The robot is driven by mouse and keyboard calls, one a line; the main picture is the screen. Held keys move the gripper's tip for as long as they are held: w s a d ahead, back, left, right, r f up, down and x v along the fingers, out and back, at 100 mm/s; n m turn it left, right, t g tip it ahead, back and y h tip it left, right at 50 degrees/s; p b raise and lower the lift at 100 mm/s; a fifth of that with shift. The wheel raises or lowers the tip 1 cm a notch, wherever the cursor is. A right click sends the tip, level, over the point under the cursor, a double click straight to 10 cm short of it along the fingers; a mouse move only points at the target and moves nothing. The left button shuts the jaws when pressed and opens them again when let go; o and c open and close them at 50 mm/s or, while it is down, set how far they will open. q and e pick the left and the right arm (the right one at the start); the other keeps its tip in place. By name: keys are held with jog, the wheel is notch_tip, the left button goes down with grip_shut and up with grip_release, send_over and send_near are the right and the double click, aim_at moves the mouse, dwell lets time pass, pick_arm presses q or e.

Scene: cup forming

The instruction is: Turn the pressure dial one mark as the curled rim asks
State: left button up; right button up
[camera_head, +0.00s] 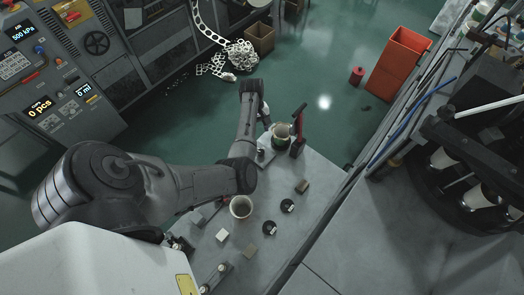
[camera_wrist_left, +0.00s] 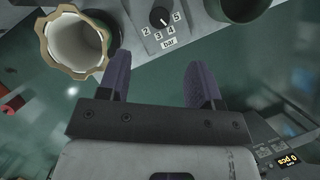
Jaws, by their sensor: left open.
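The pressure dial is a black knob (camera_wrist_left: 160,16) on a grey plate marked 2, 3, 4, 5 and "bar" at the top of the left wrist view. Its white pointer seems to aim toward 4. Left of it stands a pale cup (camera_wrist_left: 78,42) with a wavy, brownish curled rim. In the head view this cup (camera_head: 281,130) sits in a green holder at the table's far end. My left gripper (camera_wrist_left: 158,80) is open and empty, its fingertips short of the dial plate and apart from it. In the head view the left gripper (camera_head: 265,115) hangs beside the cup, partly hidden. My right gripper is not seen.
A red and black upright part (camera_head: 299,125) stands just right of the cup. Another cup (camera_head: 241,207), two black discs and several small blocks lie on the grey table (camera_head: 285,240). An orange bin (camera_head: 397,65) stands on the green floor beyond.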

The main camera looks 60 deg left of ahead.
aim_at(261, 152)
pick_arm(q)
jog(key=x, duration=1.1)
jog(key=shift+d+f, duration=0.1)
jog(key=shift+f, duration=0.15)
jog(key=shift+r, duration=0.1)
jog(key=c, duration=0.9)
